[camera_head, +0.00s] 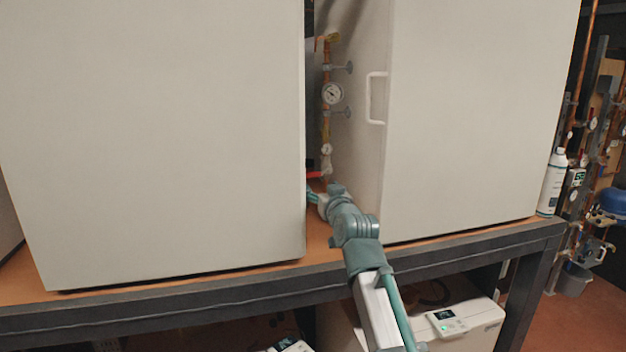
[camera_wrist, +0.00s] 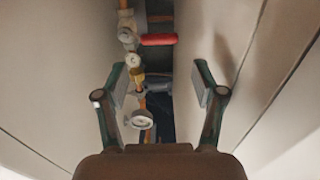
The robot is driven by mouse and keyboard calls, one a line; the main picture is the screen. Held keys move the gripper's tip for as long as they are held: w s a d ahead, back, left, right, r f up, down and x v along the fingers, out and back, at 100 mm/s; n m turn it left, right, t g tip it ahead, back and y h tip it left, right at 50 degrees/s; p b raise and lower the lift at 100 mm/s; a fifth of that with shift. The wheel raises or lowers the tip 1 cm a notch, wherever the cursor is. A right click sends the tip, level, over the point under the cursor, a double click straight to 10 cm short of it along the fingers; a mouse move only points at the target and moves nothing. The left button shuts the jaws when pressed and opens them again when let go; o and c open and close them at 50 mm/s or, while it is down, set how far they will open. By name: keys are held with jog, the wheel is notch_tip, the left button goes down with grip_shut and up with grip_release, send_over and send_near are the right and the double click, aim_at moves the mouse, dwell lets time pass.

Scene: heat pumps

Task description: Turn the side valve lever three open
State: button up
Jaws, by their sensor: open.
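A valve with a red lever (camera_head: 314,174) sits low on the copper pipe in the narrow gap between two large white cabinets. In the wrist view the red lever (camera_wrist: 158,39) lies crosswise, pointing right from the pipe, above and beyond my fingertips. I cannot tell from any marking whether it is lever three. My gripper (camera_wrist: 162,85) is open, with its two fingers spread and nothing held between them. In the head view my gripper (camera_head: 316,197) is in the gap, just below the red lever and partly hidden by the left cabinet and my wrist.
The left cabinet (camera_head: 150,130) and right cabinet (camera_head: 470,120) wall in the gap closely. The copper pipe carries a round gauge (camera_head: 332,93) and a smaller one (camera_head: 327,150). A white handle (camera_head: 371,97) sticks out from the right cabinet. The bench edge (camera_head: 200,297) runs below.

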aim_at(312, 176)
jog(key=p+x, duration=0.2)
jog(key=x, duration=0.6)
jog(key=shift+w+p, duration=0.1)
jog(key=shift+p, duration=0.3)
jog(key=shift+c, duration=0.2)
grip_shut()
jog(key=shift+a, duration=0.1)
